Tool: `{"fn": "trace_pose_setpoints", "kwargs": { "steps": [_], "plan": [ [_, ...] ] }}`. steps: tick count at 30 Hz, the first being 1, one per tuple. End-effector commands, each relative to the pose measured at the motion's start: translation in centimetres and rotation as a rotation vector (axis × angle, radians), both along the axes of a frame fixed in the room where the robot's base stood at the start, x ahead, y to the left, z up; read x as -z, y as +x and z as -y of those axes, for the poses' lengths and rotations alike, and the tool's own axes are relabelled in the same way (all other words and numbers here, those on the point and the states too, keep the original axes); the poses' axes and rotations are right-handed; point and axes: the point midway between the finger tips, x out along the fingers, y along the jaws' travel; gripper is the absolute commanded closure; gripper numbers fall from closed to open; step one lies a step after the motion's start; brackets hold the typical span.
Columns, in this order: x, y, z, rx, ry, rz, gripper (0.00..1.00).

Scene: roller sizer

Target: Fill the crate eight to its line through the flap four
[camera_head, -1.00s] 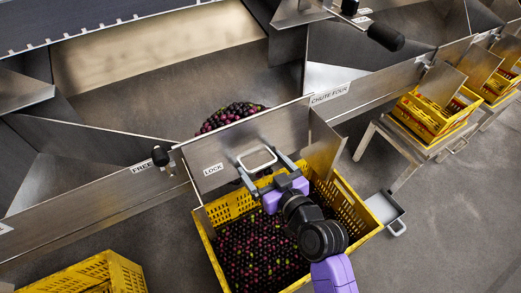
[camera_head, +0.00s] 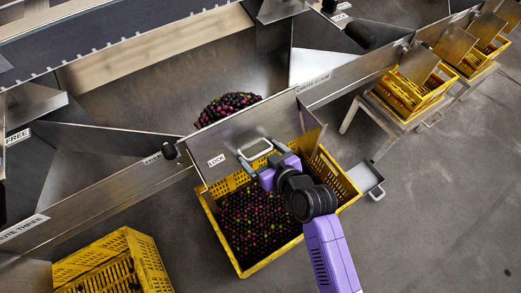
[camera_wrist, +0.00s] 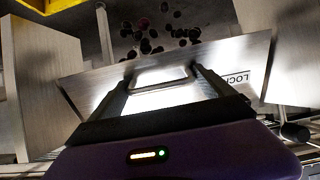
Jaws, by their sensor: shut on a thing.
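Flap four (camera_head: 240,140), a metal plate marked LOCK, stands at the mouth of the chute labelled CHUTE FOUR. My gripper (camera_head: 264,158) is shut on the flap's bar handle (camera_head: 258,148). In the wrist view my gripper's fingers (camera_wrist: 165,85) reach to both ends of the handle (camera_wrist: 160,76) on the flap (camera_wrist: 190,55). A yellow crate (camera_head: 340,182) below the flap holds many dark purple, red and green fruits. Its number and fill line cannot be made out. A heap of fruit (camera_head: 228,106) lies in the chute behind the flap.
A small grey tray with a handle (camera_head: 367,180) sticks out right of the crate. Another yellow crate (camera_head: 150,262) stands at lower left. More yellow crates (camera_head: 412,98) stand on metal stands at upper right. Open floor lies at lower right.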

Motion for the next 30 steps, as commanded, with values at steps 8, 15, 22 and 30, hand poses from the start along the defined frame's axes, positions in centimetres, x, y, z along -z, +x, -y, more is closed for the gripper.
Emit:
{"fn": "trace_pose_setpoints", "kwargs": {
  "steps": [8, 15, 22, 30],
  "plan": [
    [0.1, -0.4, -0.7, -0.013, 0.005, -0.008, 0.81],
    [0.1, -0.4, -0.6, -0.012, 0.005, -0.008, 0.00],
    [-0.4, -0.9, -0.1, -0.008, 0.003, -0.006, 0.00],
    [-2.6, -4.0, 2.1, -0.007, 0.003, -0.007, 0.00]
  ]
}}
